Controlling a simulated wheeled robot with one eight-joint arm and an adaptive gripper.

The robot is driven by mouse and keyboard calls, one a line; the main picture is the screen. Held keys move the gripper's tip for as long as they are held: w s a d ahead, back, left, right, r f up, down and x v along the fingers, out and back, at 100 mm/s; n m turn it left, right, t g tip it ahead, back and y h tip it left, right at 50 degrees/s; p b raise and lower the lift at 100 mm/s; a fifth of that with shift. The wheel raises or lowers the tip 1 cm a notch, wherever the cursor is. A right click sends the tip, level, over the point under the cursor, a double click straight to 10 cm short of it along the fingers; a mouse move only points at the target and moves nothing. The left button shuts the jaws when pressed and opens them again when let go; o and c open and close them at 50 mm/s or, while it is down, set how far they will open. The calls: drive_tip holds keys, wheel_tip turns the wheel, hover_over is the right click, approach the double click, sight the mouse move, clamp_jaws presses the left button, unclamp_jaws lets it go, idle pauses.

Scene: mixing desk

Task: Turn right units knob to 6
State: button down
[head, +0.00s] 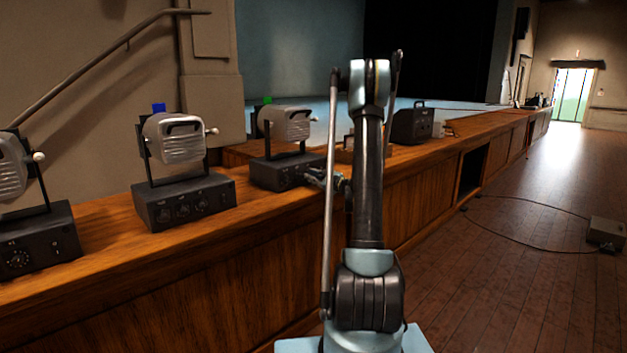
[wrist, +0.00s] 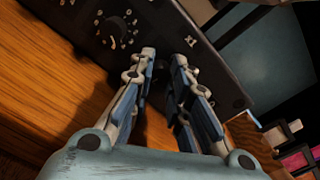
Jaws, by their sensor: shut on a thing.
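My gripper (wrist: 163,57) is at the dark front panel (wrist: 80,15) of a control box in the wrist view. Its two fingers close on a small dark knob (wrist: 160,66), mostly hidden between the fingertips. The knob's pointer and the numbers around it cannot be read. Another knob with a ring of white marks (wrist: 117,32) shows to the left, clear of the fingers. In the head view my gripper (head: 324,180) reaches the right end of the box (head: 284,172) under the lamp-like unit with the green marker (head: 267,100).
A similar unit with a blue marker (head: 159,107) stands to the left, and another (head: 40,240) at the far left edge. A dark case (head: 412,126) sits further right on the wooden counter (head: 190,250). The floor at right is mostly open, with a cable and a box (head: 606,233).

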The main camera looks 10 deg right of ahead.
idle(0.4)
drive_tip(key=c, duration=1.5)
unclamp_jaws()
drive_tip(key=v, duration=1.2)
drive_tip(key=shift+w+f, duration=0.1)
